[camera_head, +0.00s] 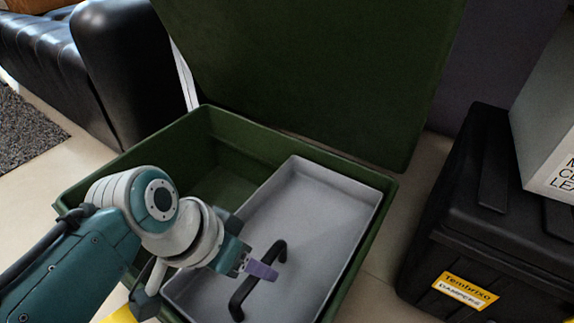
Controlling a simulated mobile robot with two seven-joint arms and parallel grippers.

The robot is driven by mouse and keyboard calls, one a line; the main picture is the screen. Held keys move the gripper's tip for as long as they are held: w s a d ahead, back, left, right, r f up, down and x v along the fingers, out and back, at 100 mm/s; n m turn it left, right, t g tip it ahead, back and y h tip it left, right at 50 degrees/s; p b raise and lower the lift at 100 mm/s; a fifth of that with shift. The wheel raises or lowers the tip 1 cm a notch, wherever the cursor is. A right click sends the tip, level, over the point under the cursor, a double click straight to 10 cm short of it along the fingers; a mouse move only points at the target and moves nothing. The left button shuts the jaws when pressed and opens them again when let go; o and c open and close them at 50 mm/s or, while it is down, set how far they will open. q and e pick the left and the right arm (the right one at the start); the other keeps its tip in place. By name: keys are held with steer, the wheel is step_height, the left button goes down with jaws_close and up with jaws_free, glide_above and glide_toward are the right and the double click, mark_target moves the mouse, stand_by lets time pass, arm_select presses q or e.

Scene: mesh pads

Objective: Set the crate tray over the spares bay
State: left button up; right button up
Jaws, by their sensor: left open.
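The green crate (240,125) stands open with its lid (310,65) raised at the back. The grey crate tray (310,205) sits in the right part of the crate, its far and right rims close to the crate walls. A black bar handle (240,294) stands up from the tray floor. The left part of the crate shows a bare green bay (215,172); no label on it is visible. My left gripper (262,269) is open over the tray, its purple fingertip beside the handle; whether it touches is unclear. My right gripper is out of view.
A black case (475,225) with a yellow label stands right of the crate, with a grey box (550,125) on top. A black leather sofa (125,70) is behind at left. Pale floor (85,160) shows left of the crate.

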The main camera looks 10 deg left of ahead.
arm_select(q)
steer(key=shift+w+f, duration=0.1)
steer(key=shift+f, duration=0.2)
steer(key=shift+c, duration=0.4)
jaws_close()
stand_by(0.9)
